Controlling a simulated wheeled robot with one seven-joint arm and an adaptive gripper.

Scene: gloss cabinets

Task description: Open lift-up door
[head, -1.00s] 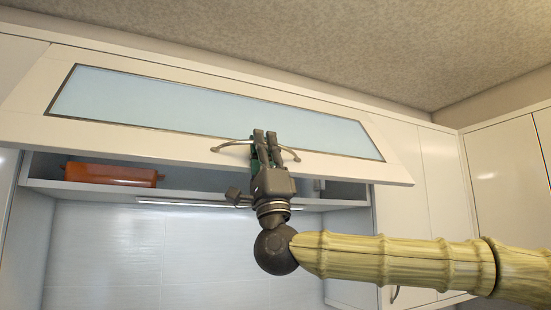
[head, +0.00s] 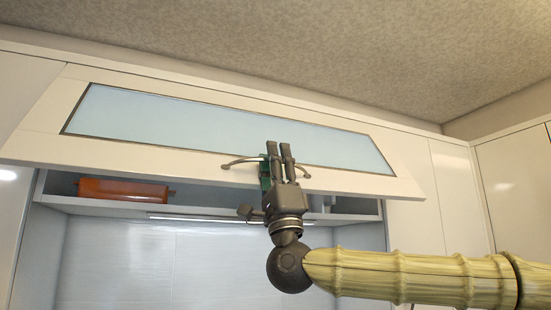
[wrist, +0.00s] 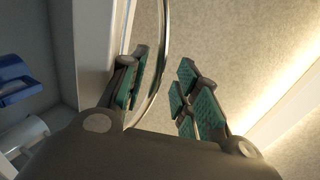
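The lift-up door (head: 130,148) is a white panel with a pale blue glass pane (head: 220,125). It stands partly raised, tilted out, with the cabinet's inside showing below its lower edge. Its curved metal handle (head: 238,161) runs along the lower part. My gripper (head: 279,148) is at the handle's right half, fingers pointing up. In the wrist view my gripper (wrist: 160,90) has its green-padded fingers apart. The handle (wrist: 164,45) passes between them, nearer the left finger. A clear gap lies between the handle and the right finger. The handle's middle is partly hidden by my fingers in the head view.
An orange-red box (head: 124,190) lies on the cabinet shelf (head: 90,203) behind the door. A blue item (wrist: 15,78) and a white one (wrist: 25,135) show inside in the wrist view. Tall white cabinets (head: 515,185) stand at the right. The ceiling (head: 330,50) is above.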

